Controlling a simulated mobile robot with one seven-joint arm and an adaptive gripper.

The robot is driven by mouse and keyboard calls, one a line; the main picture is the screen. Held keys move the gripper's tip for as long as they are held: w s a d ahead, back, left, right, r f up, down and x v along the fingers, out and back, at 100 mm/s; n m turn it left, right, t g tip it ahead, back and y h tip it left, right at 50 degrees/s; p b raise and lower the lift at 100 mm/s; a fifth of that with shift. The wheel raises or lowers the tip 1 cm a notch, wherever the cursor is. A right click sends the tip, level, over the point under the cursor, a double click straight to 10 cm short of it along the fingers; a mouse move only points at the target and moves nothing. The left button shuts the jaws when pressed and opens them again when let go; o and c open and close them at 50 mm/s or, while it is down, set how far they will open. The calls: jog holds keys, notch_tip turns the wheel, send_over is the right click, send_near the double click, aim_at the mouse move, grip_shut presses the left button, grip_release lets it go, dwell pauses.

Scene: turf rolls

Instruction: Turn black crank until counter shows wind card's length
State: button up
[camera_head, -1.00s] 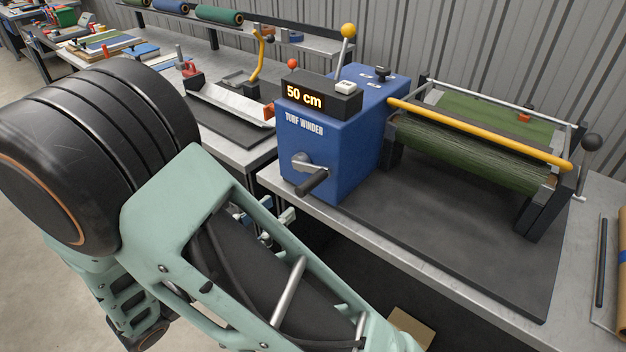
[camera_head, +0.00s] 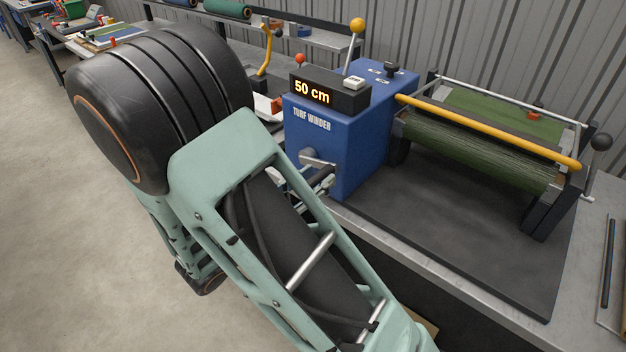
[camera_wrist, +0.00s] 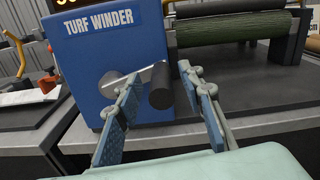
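The blue turf winder (camera_head: 330,140) stands on the bench, and its counter (camera_head: 313,92) reads 50 cm. Its crank shows on the front face in the head view as a metal arm (camera_head: 318,160), with the handle mostly hidden by my arm. In the wrist view the black crank handle (camera_wrist: 160,86) points toward me at the end of its metal arm (camera_wrist: 120,84). My gripper (camera_wrist: 158,78) is open, its two blue-padded fingers on either side of the handle with gaps visible. I cannot tell how deep the handle sits between them. No wind card is readable.
A green turf roll (camera_head: 480,155) sits in the frame right of the winder, with a yellow bar (camera_head: 490,132) across it. A black mat (camera_head: 450,235) covers the bench beside it. A yellow-knobbed lever (camera_head: 356,35) rises behind the counter.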

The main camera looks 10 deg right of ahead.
grip_shut()
jog(key=shift+w+a+r+n+p, duration=0.1)
jog(key=shift+r+n+p, duration=0.2)
jog(key=shift+p, duration=0.3)
dwell(0.3)
jog(key=r+n+p, duration=0.1)
jog(key=p, duration=0.2)
jog(key=shift+w+a+r, duration=0.15)
jog(key=shift+r, duration=0.05)
jog(key=shift+w+a+r+n+p, duration=0.35)
jog(key=shift+w+r+n+p, duration=0.15)
jog(key=shift+n+p, duration=0.65)
jog(key=shift+w+a+r+n+p, duration=0.3)
jog(key=shift+w+r+n+p, duration=0.3)
jog(key=shift+p, duration=1)
jog(key=shift+w+a+r+n+p, duration=0.3)
jog(key=shift+a+r+n+p, duration=0.1)
jog(key=shift+n+p, duration=0.8)
